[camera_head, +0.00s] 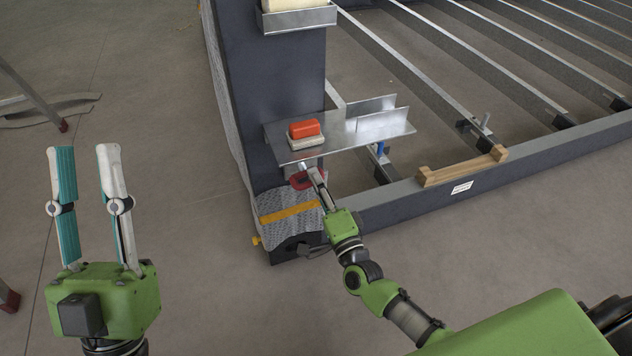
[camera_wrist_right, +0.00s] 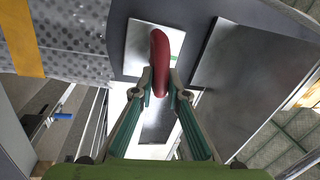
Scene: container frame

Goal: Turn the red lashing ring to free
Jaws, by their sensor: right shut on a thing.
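The red lashing ring (camera_head: 301,181) sits low on the dark corner post, just under a metal shelf. The fingers partly hide the ring in the head view. My left gripper (camera_head: 84,150) is open and empty, raised over bare floor at the left, far from the ring.
The metal shelf (camera_head: 350,131) juts out just above my right gripper and bears an orange and white block (camera_head: 306,133). A wooden piece (camera_head: 462,165) lies on the frame's front beam. A textured plate with a yellow stripe (camera_head: 290,213) is below the ring. Floor at the left is mostly clear.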

